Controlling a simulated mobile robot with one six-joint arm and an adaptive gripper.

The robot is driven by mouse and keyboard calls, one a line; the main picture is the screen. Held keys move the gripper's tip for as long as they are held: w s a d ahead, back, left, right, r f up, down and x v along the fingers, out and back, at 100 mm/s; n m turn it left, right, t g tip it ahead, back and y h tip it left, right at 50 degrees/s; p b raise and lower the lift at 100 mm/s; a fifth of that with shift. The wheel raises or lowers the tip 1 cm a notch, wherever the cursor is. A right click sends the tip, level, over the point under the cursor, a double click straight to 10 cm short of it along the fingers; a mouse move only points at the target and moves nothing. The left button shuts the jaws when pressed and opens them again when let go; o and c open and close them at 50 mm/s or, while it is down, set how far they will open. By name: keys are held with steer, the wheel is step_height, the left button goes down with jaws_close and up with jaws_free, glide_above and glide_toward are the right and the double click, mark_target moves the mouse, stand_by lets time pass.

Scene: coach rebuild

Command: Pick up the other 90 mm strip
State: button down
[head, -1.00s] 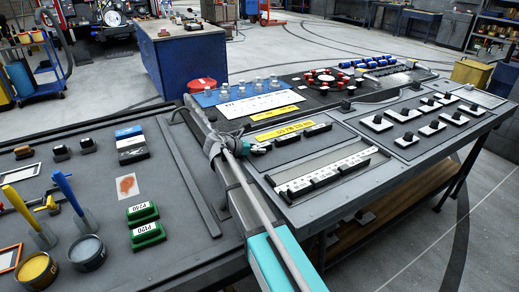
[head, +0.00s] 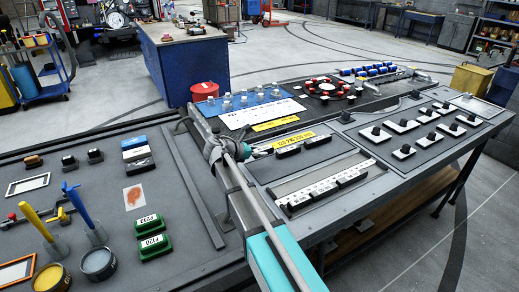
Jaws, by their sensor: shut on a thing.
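My gripper (head: 246,154) is at the left end of a row of short dark strips, behind my arm. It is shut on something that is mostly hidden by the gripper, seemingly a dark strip. Two dark strips, one (head: 287,152) and another (head: 317,141), lie to its right, in front of a yellow label (head: 292,138) whose print is too small to read surely. In a long recess nearer to me, several dark blocks (head: 298,202) lie along a white marked bar (head: 322,184). I cannot tell which strips are 90 mm.
A blue mat (head: 238,100) with several pegs and a dark panel with a red ring (head: 324,84) are behind. Black-and-white pieces (head: 404,151) fill the right panel. Green blocks (head: 154,246), pots (head: 98,262) and upright blue and yellow handles (head: 72,194) are left.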

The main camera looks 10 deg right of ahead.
steer(key=s+a+r+p, duration=0.2)
steer(key=s+r+p, duration=0.3)
steer(key=s, duration=0.6)
steer(key=shift+a+r+p, duration=0.2)
steer(key=shift+r+p, duration=0.1)
steer(key=shift+r, duration=0.4)
steer(key=shift+w, duration=0.1)
